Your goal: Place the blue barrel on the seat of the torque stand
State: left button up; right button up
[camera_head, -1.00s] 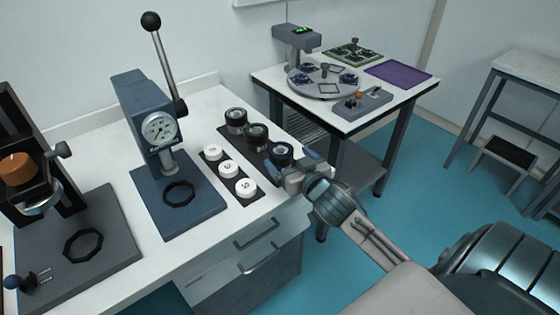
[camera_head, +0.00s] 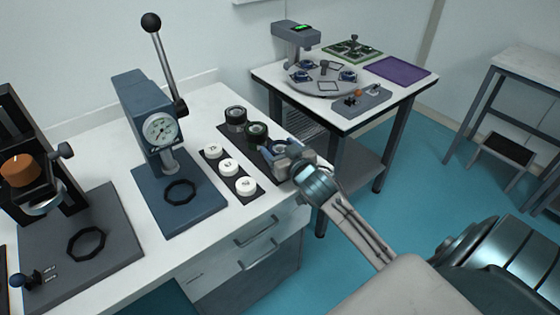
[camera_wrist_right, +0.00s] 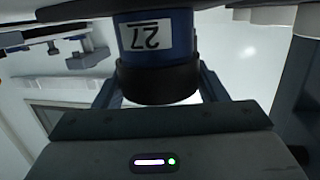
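The blue barrel (camera_wrist_right: 155,40), with a white "27" label upside down and a black ring, fills the space between the fingers of my right gripper (camera_wrist_right: 160,85) in the right wrist view. In the head view my right gripper (camera_head: 287,150) is around this barrel at the front end of the dark strip, mostly hiding it. Whether the fingers press on it is unclear. Two stands have octagonal rings: a blue one with a dial gauge and lever (camera_head: 145,100), its ring (camera_head: 181,192) empty, and a dark one (camera_head: 35,175), its ring (camera_head: 86,244) empty. My left gripper is not in view.
A grey-black barrel (camera_head: 235,118) and a green-ringed barrel (camera_head: 257,134) stand beside the gripper. White round pieces (camera_head: 228,168) sit on a dark strip between barrels and blue stand. A second table (camera_head: 400,90) with a round plate stands behind.

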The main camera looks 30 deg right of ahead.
jog(key=shift+c, duration=0.5)
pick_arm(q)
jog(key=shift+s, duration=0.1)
pick_arm(e)
jog(key=shift+r, duration=0.1)
jog(key=shift+r, duration=0.75)
notch_tip(320, 180, up, 2)
jog(key=shift+b, duration=0.3)
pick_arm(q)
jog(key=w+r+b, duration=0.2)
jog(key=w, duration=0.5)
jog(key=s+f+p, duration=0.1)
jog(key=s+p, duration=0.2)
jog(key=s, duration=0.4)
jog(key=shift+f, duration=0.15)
pick_arm(e)
jog(key=a+f+v, duration=0.1)
jog(key=v, duration=1.5)
jog(key=shift+a, duration=0.35)
